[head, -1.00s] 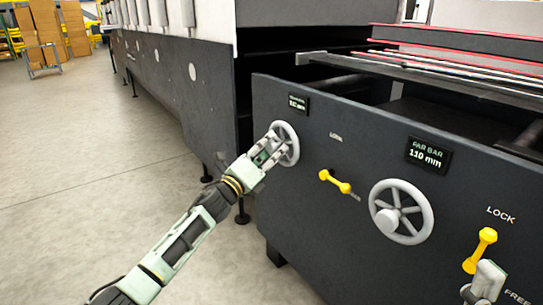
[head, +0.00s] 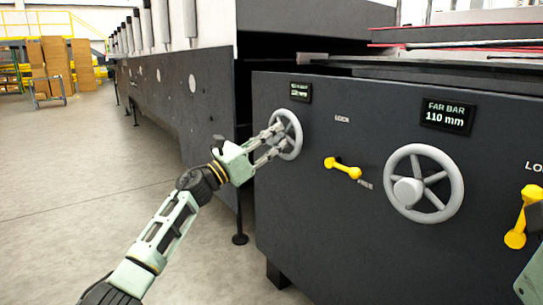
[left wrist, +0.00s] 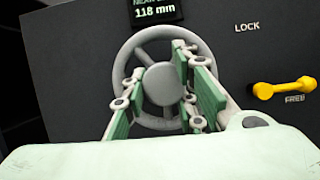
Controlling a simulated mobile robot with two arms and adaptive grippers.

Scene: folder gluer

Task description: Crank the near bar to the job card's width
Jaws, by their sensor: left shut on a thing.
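The near bar handwheel (head: 297,134) is a grey spoked wheel on the dark machine panel. It also fills the middle of the left wrist view (left wrist: 163,84). My left gripper (head: 272,143) is shut on this wheel, with its green-padded fingers on either side of the hub in the wrist view. The near bar display (left wrist: 157,9) above it reads 118 mm; in the head view its digits are too small to read surely. A yellow lock lever (head: 343,168) right of the wheel lies nearly level, close to the FREE label. No job card is visible. Parts of my right arm show at the right edge; its jaws are unclear.
The far bar handwheel (head: 423,184) stands to the right, under its display (head: 446,116) reading 110 mm. Another yellow lever (head: 523,217) is at the far right. Open concrete floor (head: 90,200) lies left of the machine. Cardboard stacks (head: 57,62) stand far back.

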